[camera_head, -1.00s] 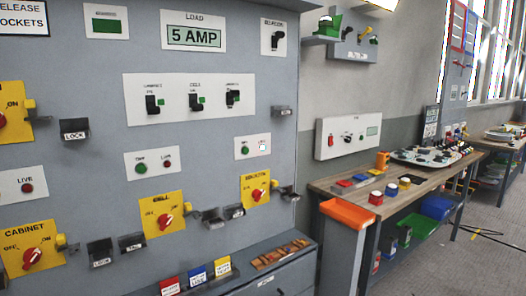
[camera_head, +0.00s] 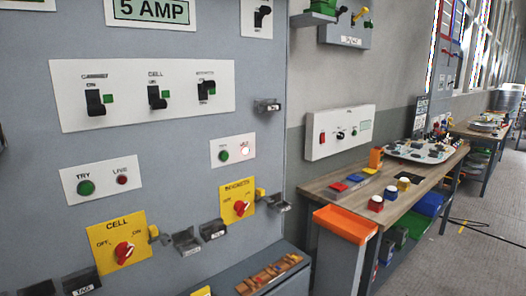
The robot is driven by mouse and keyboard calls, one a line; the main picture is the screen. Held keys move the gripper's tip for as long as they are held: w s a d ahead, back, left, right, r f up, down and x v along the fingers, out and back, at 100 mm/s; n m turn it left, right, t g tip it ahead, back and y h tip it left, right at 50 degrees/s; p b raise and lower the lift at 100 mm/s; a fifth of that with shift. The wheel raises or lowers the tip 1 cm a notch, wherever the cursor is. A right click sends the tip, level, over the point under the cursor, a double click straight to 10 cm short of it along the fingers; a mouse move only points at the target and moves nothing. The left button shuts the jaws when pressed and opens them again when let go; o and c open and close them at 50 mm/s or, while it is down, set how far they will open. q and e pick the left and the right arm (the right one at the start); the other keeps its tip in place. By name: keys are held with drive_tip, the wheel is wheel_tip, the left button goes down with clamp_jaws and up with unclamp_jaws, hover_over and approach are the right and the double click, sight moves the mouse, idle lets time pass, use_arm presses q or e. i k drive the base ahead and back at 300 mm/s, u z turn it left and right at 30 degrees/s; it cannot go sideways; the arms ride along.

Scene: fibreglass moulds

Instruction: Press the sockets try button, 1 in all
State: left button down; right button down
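The sockets try button is a small green button (camera_head: 224,155) on a white plate (camera_head: 232,139). A lamp (camera_head: 246,150) beside it on the right looks pale and bright. Below the plate is the yellow sockets switch plate (camera_head: 229,208) with a red rotary knob (camera_head: 241,208). To the left, another white plate marked TRY and LIVE carries a green button (camera_head: 86,188) and a dark red lamp (camera_head: 121,180), above the yellow CELL switch plate (camera_head: 112,225). Neither gripper is in view, and nothing covers the sockets try button.
The grey panel also holds a white plate of black switches (camera_head: 145,118) and small grey holders (camera_head: 186,242). A wooden bench (camera_head: 330,187) with an orange tray (camera_head: 346,220) stands to the right.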

sight(225, 156)
drive_tip(key=u, duration=0.2)
drive_tip(key=i, duration=0.8)
drive_tip(key=u, duration=0.7)
drive_tip(key=i, duration=0.25)
drive_tip(key=u, duration=0.35)
